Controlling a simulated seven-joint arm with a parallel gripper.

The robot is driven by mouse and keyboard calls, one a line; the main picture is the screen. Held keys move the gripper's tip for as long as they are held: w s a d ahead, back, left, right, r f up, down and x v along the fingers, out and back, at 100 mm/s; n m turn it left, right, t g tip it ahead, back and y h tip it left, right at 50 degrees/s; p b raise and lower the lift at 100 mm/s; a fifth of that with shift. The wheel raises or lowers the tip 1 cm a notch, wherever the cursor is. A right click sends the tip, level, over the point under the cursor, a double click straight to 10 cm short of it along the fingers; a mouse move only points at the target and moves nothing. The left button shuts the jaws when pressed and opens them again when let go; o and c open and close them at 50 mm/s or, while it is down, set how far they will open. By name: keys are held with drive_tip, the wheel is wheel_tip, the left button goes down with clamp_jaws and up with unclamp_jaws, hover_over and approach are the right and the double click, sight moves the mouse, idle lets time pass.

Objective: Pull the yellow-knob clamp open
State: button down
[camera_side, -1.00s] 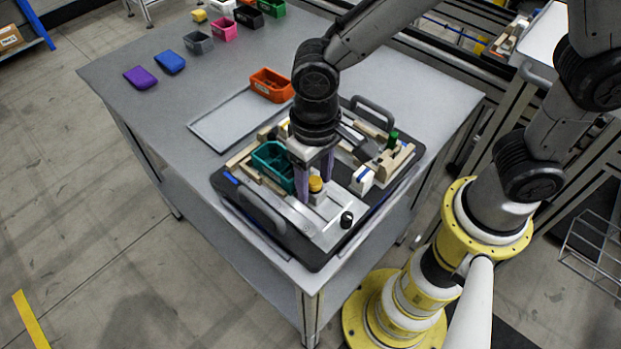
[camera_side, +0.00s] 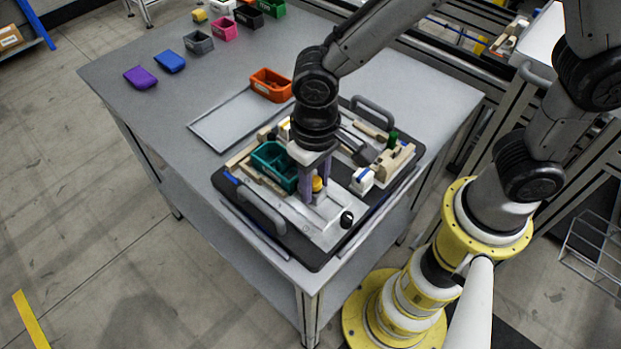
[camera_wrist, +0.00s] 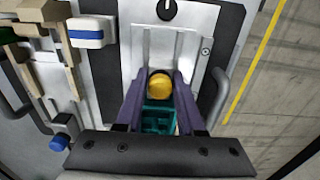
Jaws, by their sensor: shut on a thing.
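The yellow knob (camera_side: 317,184) of the clamp stands on a silver metal plate (camera_side: 322,233) on the front part of the dark pallet. In the wrist view the yellow knob (camera_wrist: 160,85) lies between the purple fingers of my gripper (camera_wrist: 159,78). In the side view my gripper (camera_side: 316,186) points down with one finger on each side of the knob, shut on it. The clamp's metal slide (camera_wrist: 160,48) shows beyond the knob in the wrist view. The lower part of the knob is partly hidden by the fingers.
A teal bin (camera_side: 273,165) stands close beside my gripper. A black knob (camera_side: 346,219), a white-and-blue block (camera_side: 362,180) and wooden pieces (camera_side: 392,161) sit on the pallet. Pallet handles (camera_side: 262,212) rise at its edges. An orange bin (camera_side: 270,85) stands behind on the table.

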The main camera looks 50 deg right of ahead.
drive_tip(key=shift+s, duration=1.35)
drive_tip(key=c, duration=0.7)
unclamp_jaws()
drive_tip(key=shift+r, duration=4)
drive_tip(key=shift+d, duration=0.1)
